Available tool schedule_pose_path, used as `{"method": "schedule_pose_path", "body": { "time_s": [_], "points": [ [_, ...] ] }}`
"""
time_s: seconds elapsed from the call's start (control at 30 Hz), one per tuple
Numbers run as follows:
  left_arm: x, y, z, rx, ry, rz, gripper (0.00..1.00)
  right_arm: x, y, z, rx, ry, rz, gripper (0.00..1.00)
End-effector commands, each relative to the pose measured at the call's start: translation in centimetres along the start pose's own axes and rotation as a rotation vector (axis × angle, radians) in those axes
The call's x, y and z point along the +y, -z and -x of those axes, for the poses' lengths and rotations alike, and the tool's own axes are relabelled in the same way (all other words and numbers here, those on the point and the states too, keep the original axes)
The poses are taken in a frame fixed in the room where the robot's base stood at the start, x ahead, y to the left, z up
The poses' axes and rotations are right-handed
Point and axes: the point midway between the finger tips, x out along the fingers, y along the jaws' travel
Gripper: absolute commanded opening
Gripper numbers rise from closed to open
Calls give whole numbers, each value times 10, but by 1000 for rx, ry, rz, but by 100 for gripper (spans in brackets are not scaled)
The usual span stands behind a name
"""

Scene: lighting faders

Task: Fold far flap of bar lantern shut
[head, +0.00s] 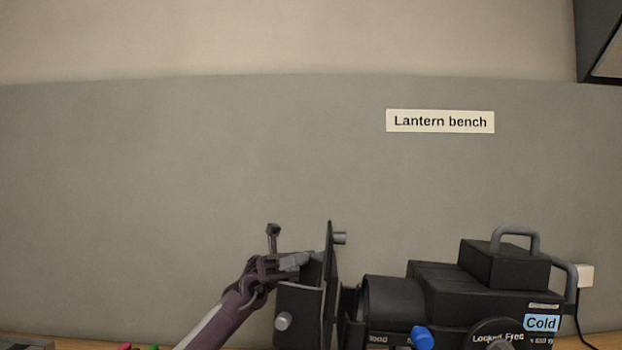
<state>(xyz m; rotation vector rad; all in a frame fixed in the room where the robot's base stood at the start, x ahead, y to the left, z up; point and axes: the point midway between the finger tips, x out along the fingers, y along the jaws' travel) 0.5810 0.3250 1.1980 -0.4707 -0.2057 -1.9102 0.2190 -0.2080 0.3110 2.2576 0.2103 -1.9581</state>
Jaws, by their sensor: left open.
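The bar lantern (435,283) is a black lamp lying lengthwise at the lower right, with a round barrel facing left. At its left end a dark upright panel (329,262) stands edge-on, with a grey knob on its right side near the top. A dark flap (298,318) with a round grey knob sticks out left from it on the near side. Behind it a dark surface shows only partly; I cannot tell whether it is the far flap. My left gripper (284,246) is open beside and above these flaps, its lower finger overlapping the dark surface; contact is unclear. My right gripper is out of view.
A grey wall panel with a "Lantern bench" sign (440,121) stands behind. The lantern has a top handle (515,233), a blue knob (421,338) and a "Cold" label (541,323). A cable runs down at the right.

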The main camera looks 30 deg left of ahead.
Motion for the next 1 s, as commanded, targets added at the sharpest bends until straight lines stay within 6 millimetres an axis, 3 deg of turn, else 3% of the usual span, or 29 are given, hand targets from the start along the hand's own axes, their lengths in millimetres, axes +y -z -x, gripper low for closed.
{"method": "schedule_pose_path", "body": {
  "time_s": [0.3,0.4,0.6,0.8,1.0],
  "points": [
    [-6,-76,-36,0,1,-4,41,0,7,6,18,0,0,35],
    [-8,-99,-46,0,1,-5,41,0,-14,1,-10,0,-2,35],
    [-10,-134,-62,-2,0,0,41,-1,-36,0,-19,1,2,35],
    [-11,-149,-69,-1,-1,0,41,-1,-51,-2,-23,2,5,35],
    [-11,-150,-69,-1,-1,1,41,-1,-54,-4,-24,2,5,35]
  ]
}}
